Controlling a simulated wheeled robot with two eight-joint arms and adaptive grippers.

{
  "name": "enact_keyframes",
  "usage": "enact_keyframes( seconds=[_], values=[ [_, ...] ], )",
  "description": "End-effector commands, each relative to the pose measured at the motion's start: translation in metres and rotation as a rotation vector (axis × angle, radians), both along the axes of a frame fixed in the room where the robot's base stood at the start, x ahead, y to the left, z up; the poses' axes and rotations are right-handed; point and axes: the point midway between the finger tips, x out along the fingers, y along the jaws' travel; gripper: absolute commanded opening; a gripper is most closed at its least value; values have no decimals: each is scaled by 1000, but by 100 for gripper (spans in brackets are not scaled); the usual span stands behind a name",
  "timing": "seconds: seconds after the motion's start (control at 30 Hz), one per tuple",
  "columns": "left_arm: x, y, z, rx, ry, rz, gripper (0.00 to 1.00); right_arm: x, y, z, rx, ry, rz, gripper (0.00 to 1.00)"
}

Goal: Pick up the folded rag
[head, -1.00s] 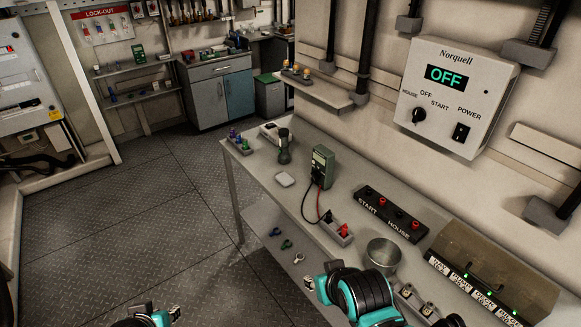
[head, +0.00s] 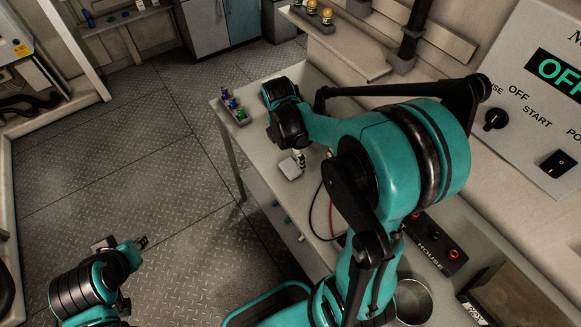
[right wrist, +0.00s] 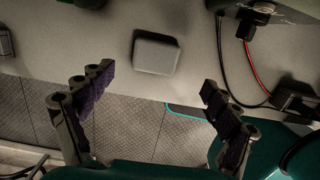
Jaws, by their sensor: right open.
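The folded rag (head: 291,170) is a small pale grey square pad lying flat on the bench, near its front edge. In the right wrist view the rag (right wrist: 155,54) lies beyond the fingers, roughly midway between them sideways, and nothing touches it. My right gripper (head: 298,157) reaches over the bench close to the rag, its fingers partly hidden by the arm. In the right wrist view this gripper (right wrist: 153,84) is open, its dark fingers wide apart and empty. My left gripper (head: 126,243) is over the floor at lower left, its fingertips apart and empty.
A tray with small coloured items (head: 233,108) stands at the bench's far left corner. A meter's black and red leads (right wrist: 243,60) run right of the rag. A button panel (head: 435,245) and a metal cup (head: 412,300) stand nearer. Bare bench (right wrist: 195,60) surrounds the rag.

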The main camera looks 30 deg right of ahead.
Motion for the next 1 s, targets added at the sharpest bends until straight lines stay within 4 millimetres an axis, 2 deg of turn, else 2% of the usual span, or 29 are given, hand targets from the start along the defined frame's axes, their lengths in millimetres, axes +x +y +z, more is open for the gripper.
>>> enact_keyframes(
  seconds=[0.1,0.33,0.53,0.63,0.8,0.87,0.97,1.0],
  values=[
    [0,0,-7,0,0,0,27,1,-2,-16,0,4,7,89],
    [0,0,-18,0,0,0,27,4,-3,-38,0,2,6,89],
    [0,0,-33,0,0,0,27,8,-5,-70,0,1,5,89],
    [0,0,-35,0,0,0,27,8,-6,-76,0,1,5,89],
    [0,0,-33,0,0,0,27,8,-6,-74,0,1,5,89],
    [0,0,-33,0,0,0,27,8,-6,-74,0,1,5,76],
    [0,0,-33,0,0,0,27,8,-6,-74,0,1,5,49],
    [0,0,-33,0,0,0,27,8,-6,-74,0,1,5,44]
  ],
)
